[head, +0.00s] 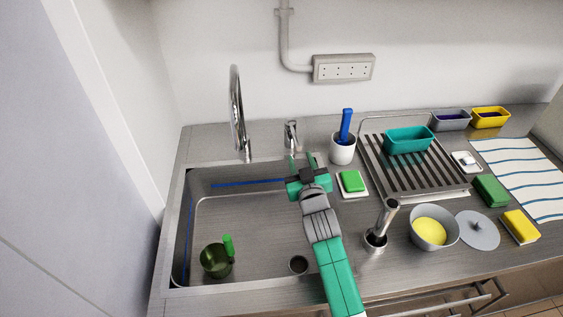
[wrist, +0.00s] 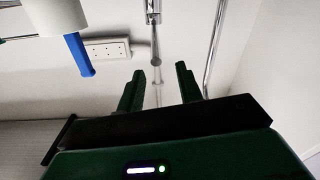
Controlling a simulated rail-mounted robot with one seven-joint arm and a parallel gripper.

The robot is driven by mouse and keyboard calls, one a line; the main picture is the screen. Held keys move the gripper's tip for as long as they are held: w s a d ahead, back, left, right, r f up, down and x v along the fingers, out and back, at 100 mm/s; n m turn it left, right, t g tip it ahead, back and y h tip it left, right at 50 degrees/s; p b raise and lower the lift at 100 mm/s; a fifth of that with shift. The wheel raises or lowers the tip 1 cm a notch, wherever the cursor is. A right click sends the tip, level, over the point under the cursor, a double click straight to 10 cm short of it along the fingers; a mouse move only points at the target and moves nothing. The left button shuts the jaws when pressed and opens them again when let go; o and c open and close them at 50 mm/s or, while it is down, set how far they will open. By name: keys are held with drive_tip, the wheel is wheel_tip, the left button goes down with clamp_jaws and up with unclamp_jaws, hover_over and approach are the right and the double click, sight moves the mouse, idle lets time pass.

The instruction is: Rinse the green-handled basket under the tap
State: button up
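The green-handled basket (head: 215,262) sits in the near left part of the sink basin (head: 255,240), its bright green handle pointing up. The curved chrome tap (head: 237,110) stands behind the sink, its spout above the back of the basin; it also shows in the wrist view (wrist: 215,45). A chrome lever fitting (head: 291,135) stands right of it and shows between my fingers in the wrist view (wrist: 155,40). My gripper (head: 303,160) is open and empty over the sink's back right edge, just in front of the lever fitting. I see no running water.
Right of my gripper are a white cup (head: 342,152) with a blue-handled tool (head: 346,125) and a green sponge (head: 352,181) on a dish. A drying rack (head: 440,188) holds a teal tub (head: 408,139). A bowl (head: 422,240) stands in front. The left basin is mostly clear.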

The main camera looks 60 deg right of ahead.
sight(297, 141)
drive_tip(key=b+x, duration=0.1)
drive_tip(key=x, duration=0.2)
drive_tip(key=b+x, duration=0.1)
drive_tip(key=x, duration=0.3)
drive_tip(key=shift+s+d+f+b, duration=0.2)
drive_tip(key=shift+d+b, duration=0.1)
drive_tip(key=shift+b, duration=0.05)
drive_tip(key=shift+w+d+r, duration=0.1)
drive_tip(key=shift+w+d, duration=0.15)
drive_tip(key=shift+d, duration=0.05)
clamp_jaws()
drive_tip(key=shift+r, duration=0.1)
